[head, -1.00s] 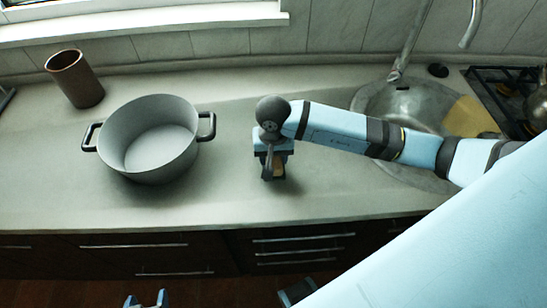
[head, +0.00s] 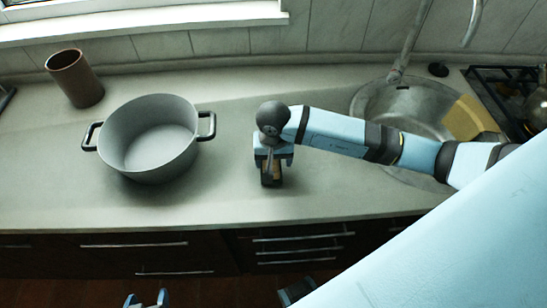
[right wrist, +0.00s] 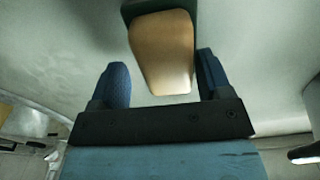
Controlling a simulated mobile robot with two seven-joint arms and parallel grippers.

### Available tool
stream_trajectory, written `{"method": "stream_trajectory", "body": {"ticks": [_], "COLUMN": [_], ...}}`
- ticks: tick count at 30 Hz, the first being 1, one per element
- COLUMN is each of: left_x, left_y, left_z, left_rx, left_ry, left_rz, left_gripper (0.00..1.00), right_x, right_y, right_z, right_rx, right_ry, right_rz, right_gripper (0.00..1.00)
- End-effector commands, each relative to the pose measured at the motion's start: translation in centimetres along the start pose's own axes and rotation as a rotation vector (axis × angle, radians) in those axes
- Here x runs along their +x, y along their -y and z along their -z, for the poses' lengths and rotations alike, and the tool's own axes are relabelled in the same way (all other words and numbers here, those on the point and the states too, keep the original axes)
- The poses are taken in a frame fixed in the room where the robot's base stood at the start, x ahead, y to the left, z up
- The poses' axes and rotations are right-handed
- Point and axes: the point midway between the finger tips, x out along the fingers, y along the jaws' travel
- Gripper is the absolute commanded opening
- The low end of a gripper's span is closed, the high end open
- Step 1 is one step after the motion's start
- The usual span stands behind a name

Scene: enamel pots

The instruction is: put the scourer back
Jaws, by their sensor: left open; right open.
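The scourer, seen as a tan block with a dark end (right wrist: 163,50), lies on the worktop below my right gripper (head: 272,163). It also shows small and partly hidden in the head view (head: 271,173). In the right wrist view the open fingers of my right gripper (right wrist: 163,78) stand on either side of its tan part, with a gap on both sides. Its dark end reaches out past the top of that picture. My left gripper (head: 147,299) is open and empty at the bottom edge, low in front of the drawers.
A grey two-handled pot (head: 150,172) stands left of my right gripper, and a brown cup (head: 75,79) stands behind it. The round sink (head: 375,100) with a yellowish piece (head: 465,118) is at the right, beside the stove (head: 500,85). Worktop between pot and gripper is clear.

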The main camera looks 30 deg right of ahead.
Motion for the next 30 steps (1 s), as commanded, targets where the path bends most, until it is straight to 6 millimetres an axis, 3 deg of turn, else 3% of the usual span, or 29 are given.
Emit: {"method": "stream_trajectory", "body": {"ticks": [15, 21, 30], "left_x": [0.7, 0.7, 0.7], "left_y": [0.0, 0.0, 0.0], "left_z": [-0.9, -1.0, -0.9], "left_rx": [0.000, -0.001, -0.002], "left_ry": [-0.004, -0.001, -0.002], "left_rz": [0.000, 0.000, 0.000], "left_gripper": [0.70, 0.70, 0.70], "right_x": [-10.1, -11.8, -12.0], "right_y": [0.1, 0.0, 0.0], "right_z": [0.1, 0.0, 0.0], "right_rx": [-0.002, -0.001, 0.000], "right_ry": [-0.004, -0.001, 0.000], "right_rz": [0.002, 0.001, 0.000], "right_gripper": [0.72, 0.72, 0.72]}}
